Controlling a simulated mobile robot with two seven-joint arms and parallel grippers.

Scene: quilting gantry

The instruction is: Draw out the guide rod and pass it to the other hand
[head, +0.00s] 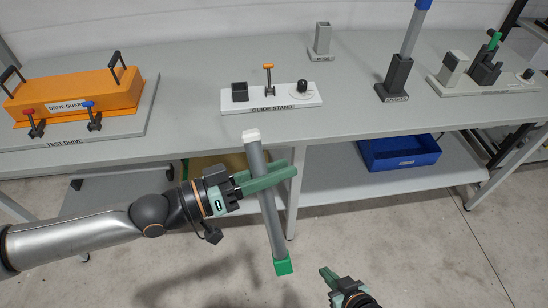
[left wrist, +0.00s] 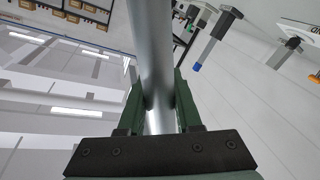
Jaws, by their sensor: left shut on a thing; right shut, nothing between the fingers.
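The guide rod (head: 267,201) is a grey rod with a white upper end and a green block at its lower end. It hangs slightly tilted in front of the table edge, clear of the table. My left gripper (head: 284,171) is shut around the rod above its middle. In the left wrist view the rod (left wrist: 152,62) runs between the green fingers of my left gripper (left wrist: 158,100). My right gripper (head: 330,276) is shut and empty, low in the head view, right of the green end and apart from it. The guide stand (head: 285,104) stands on the table behind the rod.
An orange drive guard (head: 75,92) sits at the left of the table (head: 190,95). A shaft holder (head: 397,79) with a blue-topped shaft and another fixture (head: 470,85) stand at the right. A blue bin (head: 400,155) is on the lower shelf. The space before the table is open.

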